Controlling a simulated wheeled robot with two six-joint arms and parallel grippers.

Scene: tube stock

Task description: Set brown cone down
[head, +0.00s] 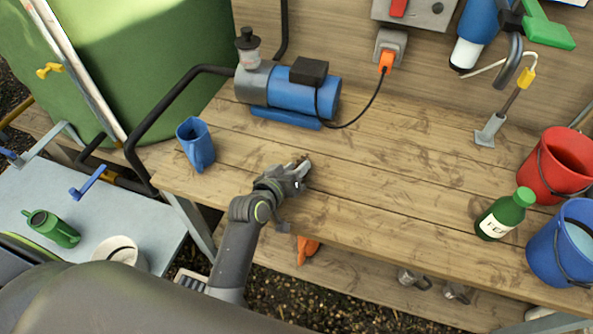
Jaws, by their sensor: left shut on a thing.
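My left gripper (299,172) is over the wooden bench (390,185), near its front left part. It is shut on a small brown thing (302,159), which I take to be the brown cone. Only a little of it shows past the jaws; the gripper hides the rest. I cannot tell whether the cone touches the bench top. My right gripper is not in view.
A blue jug (196,146) stands left of the gripper. A blue pump (290,92) is at the back. A green bottle (505,215), a red bucket (556,165) and a blue bucket (562,245) are at the right. The middle of the bench is clear.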

